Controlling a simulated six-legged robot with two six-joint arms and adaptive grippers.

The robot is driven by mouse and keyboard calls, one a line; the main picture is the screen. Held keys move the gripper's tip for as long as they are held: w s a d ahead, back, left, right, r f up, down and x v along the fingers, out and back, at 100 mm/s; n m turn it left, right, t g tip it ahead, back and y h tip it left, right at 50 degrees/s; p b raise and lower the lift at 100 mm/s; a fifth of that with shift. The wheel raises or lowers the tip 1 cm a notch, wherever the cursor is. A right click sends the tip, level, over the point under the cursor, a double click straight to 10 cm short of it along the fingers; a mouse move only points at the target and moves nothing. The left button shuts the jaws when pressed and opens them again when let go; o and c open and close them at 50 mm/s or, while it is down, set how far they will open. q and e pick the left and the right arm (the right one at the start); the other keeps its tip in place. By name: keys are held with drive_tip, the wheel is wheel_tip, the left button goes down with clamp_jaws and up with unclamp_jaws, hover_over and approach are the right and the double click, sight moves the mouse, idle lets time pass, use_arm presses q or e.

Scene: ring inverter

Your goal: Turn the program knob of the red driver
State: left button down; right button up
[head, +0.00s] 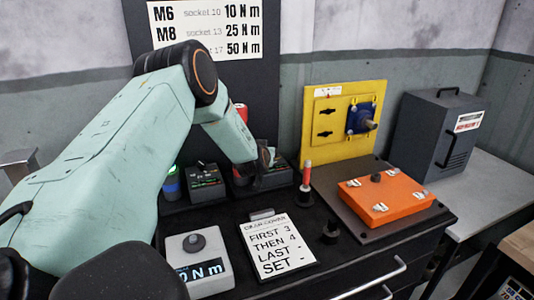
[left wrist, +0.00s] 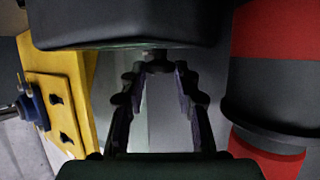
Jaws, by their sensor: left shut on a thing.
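The red driver shows in the left wrist view as a large red and black body (left wrist: 275,60) at the right, beside the fingers. In the head view only a bit of its red top (head: 241,110) shows behind my left arm. My left gripper (left wrist: 158,68) is shut on a small dark knob (left wrist: 157,52) under a black block (left wrist: 125,25). Its fingertips meet there and mostly hide it. In the head view my left gripper (head: 266,158) is at the dark stand below the red driver. The knob's setting cannot be read. My right gripper is not in view.
A card (head: 278,258) reads "FIRST 3, THEN 4". A grey tester (head: 207,270) stands left of it. A red-topped upright tool (head: 307,172), a yellow panel (head: 345,94) and an orange cover (head: 385,200) are to the right. A second stand (head: 205,180) is left of the gripper.

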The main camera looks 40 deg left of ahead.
use_arm(q)
drive_tip(key=shift+a+r+m+h, duration=0.1)
drive_tip(key=shift+m+h, duration=0.2)
drive_tip(key=c, duration=1)
unclamp_jaws()
wheel_tip(320, 180, up, 10)
drive_tip(key=shift+f, duration=0.1)
drive_tip(key=shift+c, duration=0.2)
